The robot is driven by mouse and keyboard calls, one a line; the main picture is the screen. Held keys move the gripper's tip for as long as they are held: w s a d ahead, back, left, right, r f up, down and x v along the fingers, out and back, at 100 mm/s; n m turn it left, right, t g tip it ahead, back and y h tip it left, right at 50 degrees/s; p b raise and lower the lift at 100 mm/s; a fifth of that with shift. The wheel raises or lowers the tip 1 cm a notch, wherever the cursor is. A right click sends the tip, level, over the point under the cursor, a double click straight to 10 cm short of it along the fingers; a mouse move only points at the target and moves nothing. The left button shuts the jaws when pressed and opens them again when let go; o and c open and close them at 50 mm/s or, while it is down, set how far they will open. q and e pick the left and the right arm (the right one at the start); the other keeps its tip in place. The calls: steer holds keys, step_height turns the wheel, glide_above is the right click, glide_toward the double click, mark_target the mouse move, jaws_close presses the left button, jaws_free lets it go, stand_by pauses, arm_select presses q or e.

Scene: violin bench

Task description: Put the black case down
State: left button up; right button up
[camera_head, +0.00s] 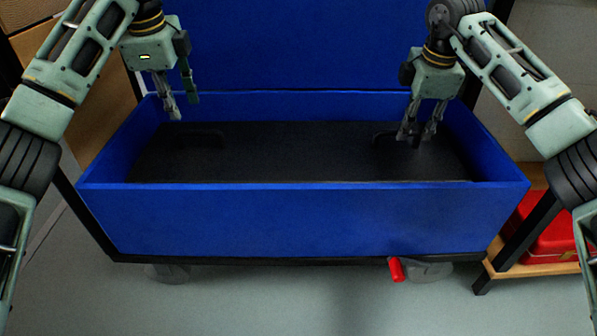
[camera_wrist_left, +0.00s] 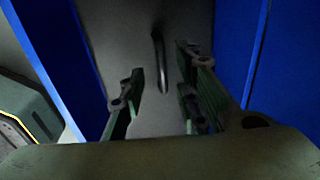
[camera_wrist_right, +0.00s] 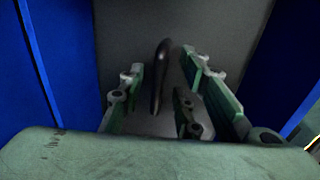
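The black case (camera_head: 290,150) lies flat inside the blue cart bin (camera_head: 300,215). It has a dark handle near each end. My left gripper (camera_head: 182,108) is open above the left end of the case, apart from the left handle (camera_head: 197,138); that handle also shows beyond the fingers in the left wrist view (camera_wrist_left: 160,60). My right gripper (camera_head: 418,136) is lower, at the right handle (camera_head: 384,138). In the right wrist view its fingers are spread, with the handle (camera_wrist_right: 160,75) showing between them and no contact visible.
The blue bin walls stand close around the case. A tall blue panel (camera_head: 300,45) rises behind it. A red box (camera_head: 548,230) sits on a wooden shelf at the right. A red caster pedal (camera_head: 396,270) sticks out under the cart. The floor in front is clear.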

steer(key=shift+r, duration=0.1)
arm_select(q)
steer(key=r, duration=0.2)
steer(key=s+r, duration=0.1)
steer(key=r, duration=0.1)
steer(key=shift+r, duration=0.15)
arm_select(e)
step_height(320, 180, up, 12)
steer(key=s, duration=0.2)
steer(key=shift+s+f, duration=0.15)
steer(key=shift+f, duration=0.05)
